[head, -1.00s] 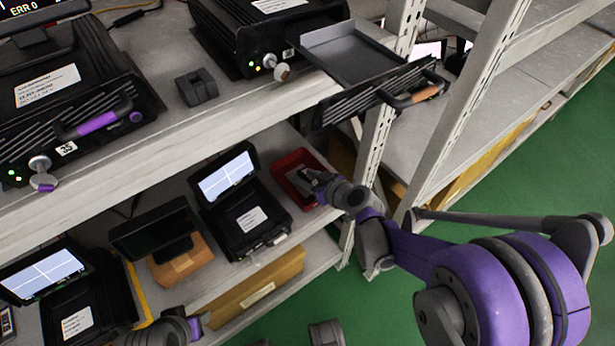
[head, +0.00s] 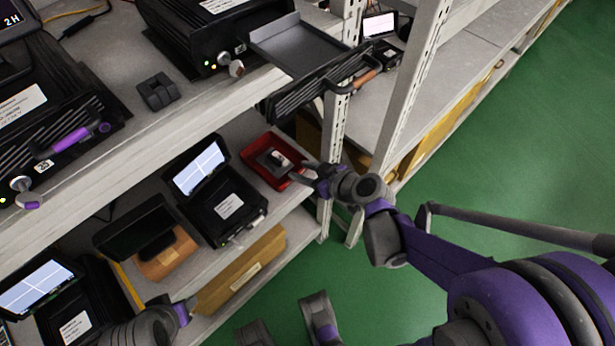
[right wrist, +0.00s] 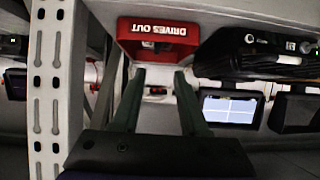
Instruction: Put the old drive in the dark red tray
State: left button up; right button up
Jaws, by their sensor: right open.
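The dark red tray (head: 251,170) stands on the lower shelf beside the upright post. A grey drive (head: 271,161) with a pale patch lies inside it. My right gripper (head: 300,172) is open, at the right edge of the tray and apart from the drive. The right wrist view shows its two spread fingers (right wrist: 157,75) with nothing between them, and the red tray (right wrist: 165,32) marked DRIVES OUT ahead of them. The drive is mostly hidden there. What looks like my left gripper (head: 183,312) is low in the head view, its jaws unclear.
On the upper shelf, an empty grey sled (head: 300,55) with a brown handle sticks out over the edge above the tray. A black unit with a raised screen (head: 225,200) stands left of the tray. The shelf post (head: 333,130) stands close on the right.

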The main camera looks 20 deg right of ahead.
jog(key=s+f+m+g+h, duration=0.1)
jog(key=s+m+g+h, duration=0.3)
jog(key=s, duration=1.4)
jog(key=g, duration=0.2)
jog(key=shift+s+a+g, duration=0.3)
jog(key=shift+s+a, duration=0.1)
